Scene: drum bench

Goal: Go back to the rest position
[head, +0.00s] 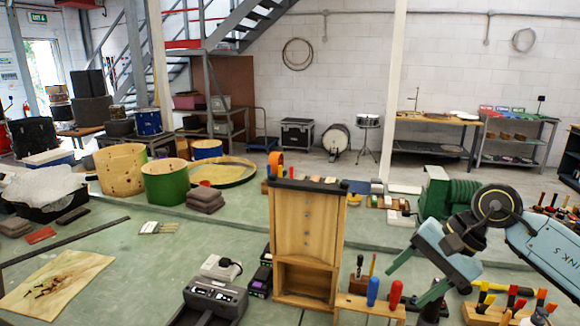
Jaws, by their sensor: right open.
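My right gripper (409,287) comes in from the right over the front right of the green bench (130,262). Its two fingers are apart, pointing down and left, with nothing seen between them. It is to the right of an upright wooden cabinet (307,238) and above the area of the red-handled tool (395,295) and blue-handled tool (373,291). Whether its lower finger touches anything behind it I cannot tell. My left gripper is out of view.
A green machine (447,193) stands behind my right gripper. A rack of coloured handles (490,312) is at the lower right. A dark charger-like device (215,298) stands left of the cabinet. Drum shells (165,182) stand farther back left. The bench's left middle is mostly clear.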

